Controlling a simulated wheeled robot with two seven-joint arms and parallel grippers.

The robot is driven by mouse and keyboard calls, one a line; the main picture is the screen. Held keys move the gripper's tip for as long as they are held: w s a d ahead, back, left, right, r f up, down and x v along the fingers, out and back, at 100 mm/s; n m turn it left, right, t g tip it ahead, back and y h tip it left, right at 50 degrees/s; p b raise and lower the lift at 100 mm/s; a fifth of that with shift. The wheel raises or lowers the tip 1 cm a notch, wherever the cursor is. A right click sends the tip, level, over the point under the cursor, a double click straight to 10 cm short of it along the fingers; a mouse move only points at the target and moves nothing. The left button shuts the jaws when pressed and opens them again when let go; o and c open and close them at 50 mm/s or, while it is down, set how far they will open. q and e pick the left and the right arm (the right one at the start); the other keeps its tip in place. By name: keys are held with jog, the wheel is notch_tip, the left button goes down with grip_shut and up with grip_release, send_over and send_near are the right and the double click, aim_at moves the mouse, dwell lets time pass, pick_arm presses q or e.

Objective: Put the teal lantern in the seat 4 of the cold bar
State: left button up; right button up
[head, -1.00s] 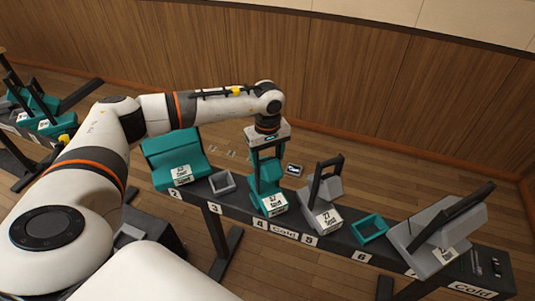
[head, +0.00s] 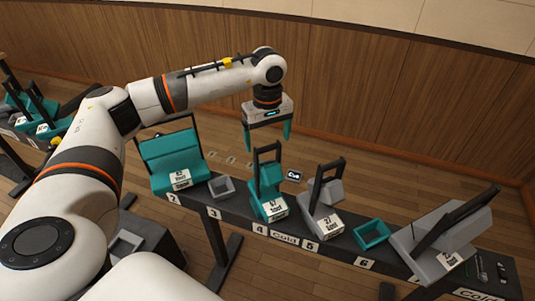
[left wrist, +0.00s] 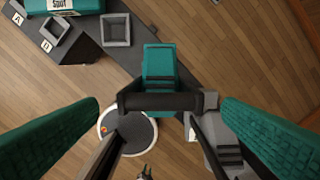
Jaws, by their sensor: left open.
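The teal lantern (head: 268,188) stands upright on the cold bar (head: 235,213) above the label 4 (head: 260,229), with its dark handle on top and a white label at its front. Its base hides the seat under it. In the left wrist view the teal lantern (left wrist: 159,65) lies between and beyond the fingers, its dark handle bar crossing the middle. My left gripper (head: 267,136) is open and empty above the handle, its teal fingers apart and clear of it. My right gripper is in neither view.
A grey lantern (head: 325,195) stands close by at 5. A wide teal lantern (head: 172,158) is at 2 and a large grey one (head: 440,240) at the right end. Seat 3 (head: 222,187) and teal seat 6 (head: 371,234) are empty. Another rack stands far left.

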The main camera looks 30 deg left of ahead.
pick_arm(q)
jog(key=shift+r, duration=2)
jog(key=shift+d+f, duration=0.1)
